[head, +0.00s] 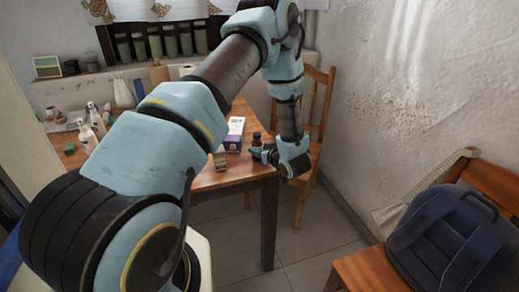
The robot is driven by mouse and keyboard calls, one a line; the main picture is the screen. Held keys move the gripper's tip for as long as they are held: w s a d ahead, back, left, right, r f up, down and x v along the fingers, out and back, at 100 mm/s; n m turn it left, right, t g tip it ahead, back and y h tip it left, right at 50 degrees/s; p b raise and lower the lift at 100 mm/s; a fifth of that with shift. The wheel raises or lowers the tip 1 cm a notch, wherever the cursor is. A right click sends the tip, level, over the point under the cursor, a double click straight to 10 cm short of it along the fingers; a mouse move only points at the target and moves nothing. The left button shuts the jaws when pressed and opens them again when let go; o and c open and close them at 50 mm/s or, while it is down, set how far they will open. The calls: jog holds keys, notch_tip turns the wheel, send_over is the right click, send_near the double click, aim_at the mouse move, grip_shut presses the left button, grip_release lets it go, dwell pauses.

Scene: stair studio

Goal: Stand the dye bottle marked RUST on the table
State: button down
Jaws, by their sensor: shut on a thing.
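My gripper (267,153) is at the right end of the wooden table (240,176), low and near its edge. It is shut on a small dark bottle (257,139), whose top shows just above and left of the fingers. The bottle looks about upright; its lower part is partly hidden by the gripper. No marking on it can be read, and I cannot tell whether its base touches the table.
A purple and white box (235,134) and a small brown box (220,161) stand left of my gripper. White spray bottles (87,138) stand at the table's left. A wooden chair (317,120) is behind; a blue backpack (445,240) rests on another chair at right.

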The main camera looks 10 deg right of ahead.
jog(key=shift+f, duration=0.15)
jog(key=shift+c, duration=1.4)
grip_release()
